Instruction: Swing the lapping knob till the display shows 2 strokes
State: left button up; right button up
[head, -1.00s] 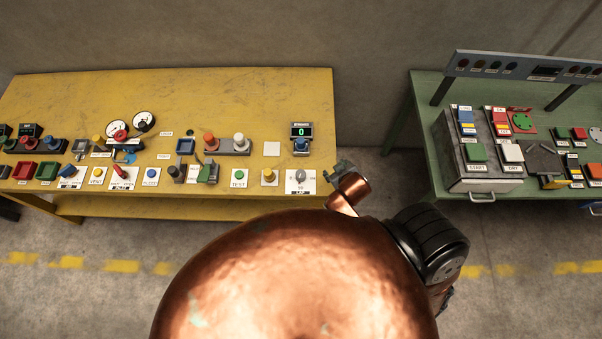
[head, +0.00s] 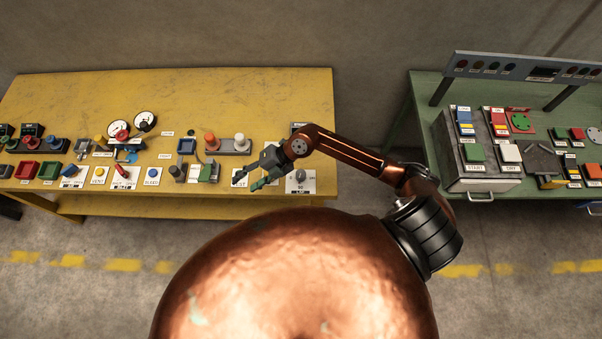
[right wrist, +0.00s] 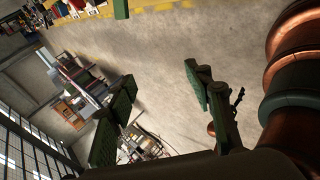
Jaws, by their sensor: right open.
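The lapping knob (head: 300,175) is a grey dial on a white plate marked LAP, near the right front corner of the yellow bench. The strokes display (head: 299,125) stands behind it. Only its top edge shows in the head view, because my right arm covers its face, so I cannot read it now. My right gripper (head: 249,181) is open and empty, left of the knob, over the area of the TEST button. Its spread green-padded fingers also show in the right wrist view (right wrist: 158,80), with only floor and background between them. My left gripper is not in view.
The yellow bench (head: 230,92) carries several buttons, levers and gauges left of my gripper. A green bench (head: 425,100) with more controls stands at the right, across a floor gap.

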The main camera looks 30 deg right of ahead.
jog(key=d+f+g+h, duration=0.2)
jog(key=d+f+h, duration=0.4)
jog(key=d, duration=0.5)
jog(key=h, duration=0.3)
send_over(301, 174)
notch_tip(301, 174, down, 2)
jog(key=shift+w+a+f+m+g, duration=0.1)
jog(key=shift+m+g, duration=0.2)
notch_tip(301, 174, down, 6)
jog(key=shift+f+p, duration=0.25)
jog(key=shift+p, duration=0.35)
jog(key=shift+f, duration=0.5)
jog(key=c, duration=1.2)
